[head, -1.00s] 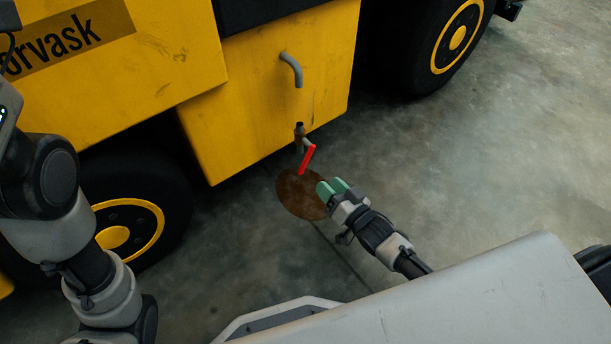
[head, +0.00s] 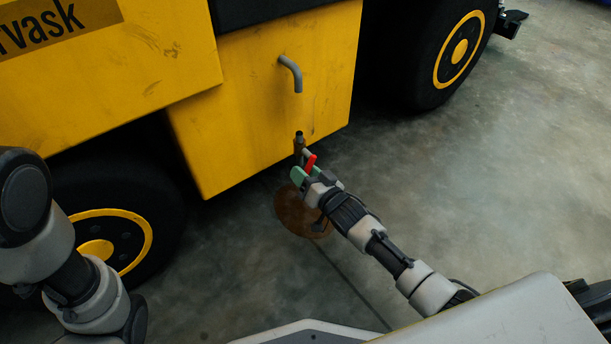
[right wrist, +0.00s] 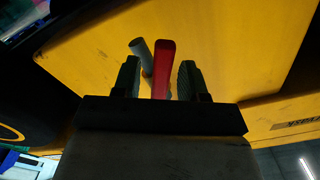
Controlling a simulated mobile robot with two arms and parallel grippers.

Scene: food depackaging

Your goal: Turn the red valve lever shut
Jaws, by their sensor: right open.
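The red valve lever (head: 310,162) sits on a small dark valve pipe (head: 299,140) low on the yellow machine's side. My right gripper (head: 306,172) is at the lever, its green fingertips on either side of it in the head view. In the right wrist view the red lever (right wrist: 162,68) stands between the two open fingers of the right gripper (right wrist: 160,80), with gaps on both sides. A grey pipe (right wrist: 142,52) shows just left of the lever there. Only my left arm shows at the left of the head view; its gripper is out of view.
The yellow machine (head: 250,110) fills the upper left, with a bent grey pipe (head: 292,72) above the valve. Black wheels (head: 470,45) stand at both sides. A brown stain (head: 300,215) lies on the concrete floor (head: 480,190), which is clear to the right.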

